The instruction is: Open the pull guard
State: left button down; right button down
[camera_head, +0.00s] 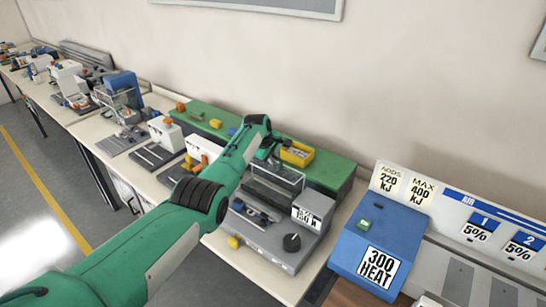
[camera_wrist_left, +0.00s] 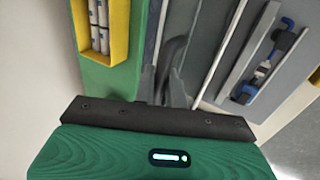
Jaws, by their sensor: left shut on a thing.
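The pull guard (camera_head: 286,176) is a clear panel with a thin frame on the grey machine (camera_head: 268,238) in the middle of the head view. My left arm reaches in from the left, and my left gripper (camera_head: 267,149) is at the guard's upper rear side. In the left wrist view the dark fingers of my left gripper (camera_wrist_left: 174,72) are closed at the guard, between its thin pale rods (camera_wrist_left: 221,48). The exact contact is small and partly hidden by the wrist. My right gripper is not in view.
A yellow bin (camera_head: 297,154) sits on the green housing (camera_head: 330,172) close behind my gripper. A blue control box (camera_head: 380,243) stands at the right. Several other machines line the bench to the left, against the wall.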

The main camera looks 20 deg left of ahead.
pick_arm(q)
jog(key=shift+w+d+f, duration=0.1)
jog(key=shift+w+f, duration=0.05)
jog(key=shift+w, duration=0.3)
jog(key=c, duration=1.5)
grip_release()
jog(key=shift+c, duration=0.2)
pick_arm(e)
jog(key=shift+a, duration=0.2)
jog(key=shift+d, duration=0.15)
